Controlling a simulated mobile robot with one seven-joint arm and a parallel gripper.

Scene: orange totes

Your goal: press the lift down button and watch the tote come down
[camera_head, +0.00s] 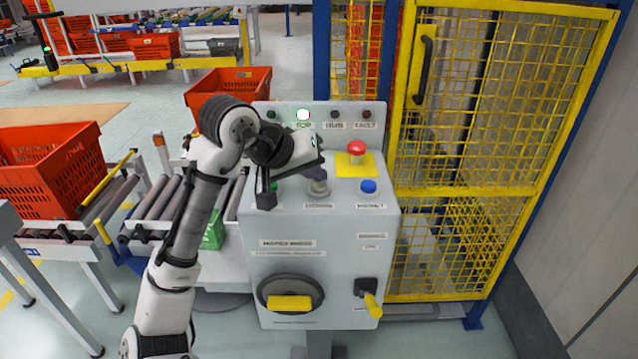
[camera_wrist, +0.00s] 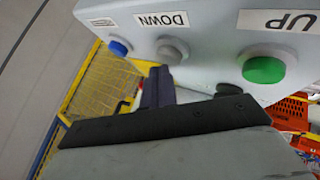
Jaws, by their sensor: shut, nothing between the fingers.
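The grey control panel (camera_head: 345,222) stands in front of me. In the wrist view the grey button (camera_wrist: 172,50) sits by the label DOWN, and the green button (camera_wrist: 264,69) by the label UP. Both labels appear upside down there. In the head view the grey button (camera_head: 318,189) is mid-panel. My gripper (camera_head: 316,174) is shut and empty, its fingertips right at this button; the fingers also show in the wrist view (camera_wrist: 158,86). I cannot tell whether they touch it. The TOP lamp (camera_head: 303,115) is lit. No tote shows clearly on a lift.
A red emergency stop (camera_head: 356,147) and a blue button (camera_head: 368,186) are right of my gripper. A yellow mesh fence (camera_head: 505,100) stands behind on the right. Orange totes sit on the left conveyor (camera_head: 45,170) and behind the panel (camera_head: 228,80).

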